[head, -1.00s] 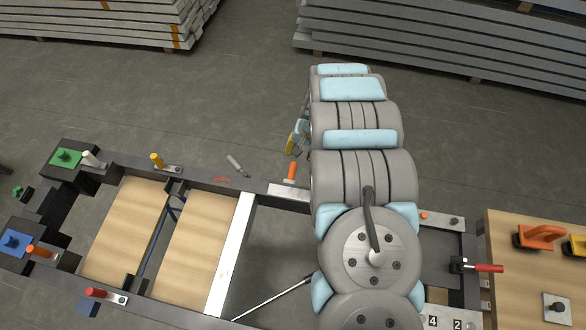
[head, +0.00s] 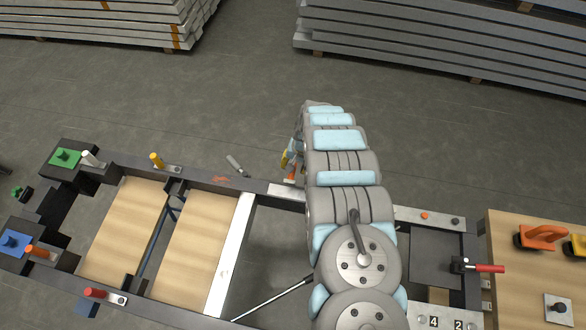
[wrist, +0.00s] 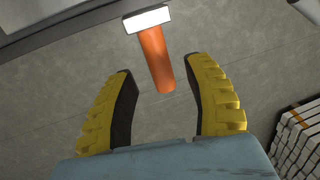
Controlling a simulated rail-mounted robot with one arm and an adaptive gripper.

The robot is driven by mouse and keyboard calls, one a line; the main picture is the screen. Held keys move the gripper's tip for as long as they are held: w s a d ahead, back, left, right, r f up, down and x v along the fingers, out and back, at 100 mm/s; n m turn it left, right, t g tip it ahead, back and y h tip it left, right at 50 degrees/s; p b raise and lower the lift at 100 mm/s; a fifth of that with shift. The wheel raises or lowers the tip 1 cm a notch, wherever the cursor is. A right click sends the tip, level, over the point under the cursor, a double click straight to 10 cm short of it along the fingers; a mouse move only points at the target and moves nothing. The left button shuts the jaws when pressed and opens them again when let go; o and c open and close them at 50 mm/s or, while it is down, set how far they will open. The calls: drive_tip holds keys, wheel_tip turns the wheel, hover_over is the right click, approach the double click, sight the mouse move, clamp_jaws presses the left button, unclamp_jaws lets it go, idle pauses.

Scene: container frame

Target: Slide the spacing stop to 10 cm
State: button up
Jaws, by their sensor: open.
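An orange handle (head: 292,172) stands at the far rail of the black frame, by a bright metal plate (head: 288,190); I take it for the spacing stop's handle, but no label shows. In the wrist view the orange handle (wrist: 156,60) rises from a white block (wrist: 147,19). My gripper (wrist: 162,84) is open, with its yellow fingers apart on either side of the handle's free end and no contact visible. In the head view my gripper (head: 287,158) is mostly hidden by my arm, close to the handle. No 10 cm mark is legible.
Two wooden boards (head: 198,245) and a pale crossbar (head: 232,255) lie in the frame. A yellow handle (head: 156,160) and a loose grey cylinder (head: 235,165) are to the left. A red-handled clamp (head: 485,268) and a wooden table (head: 515,290) are at right.

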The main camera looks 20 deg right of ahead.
drive_tip(key=shift+w+a+f, duration=0.15)
drive_tip(key=shift+f, duration=1)
clamp_jaws()
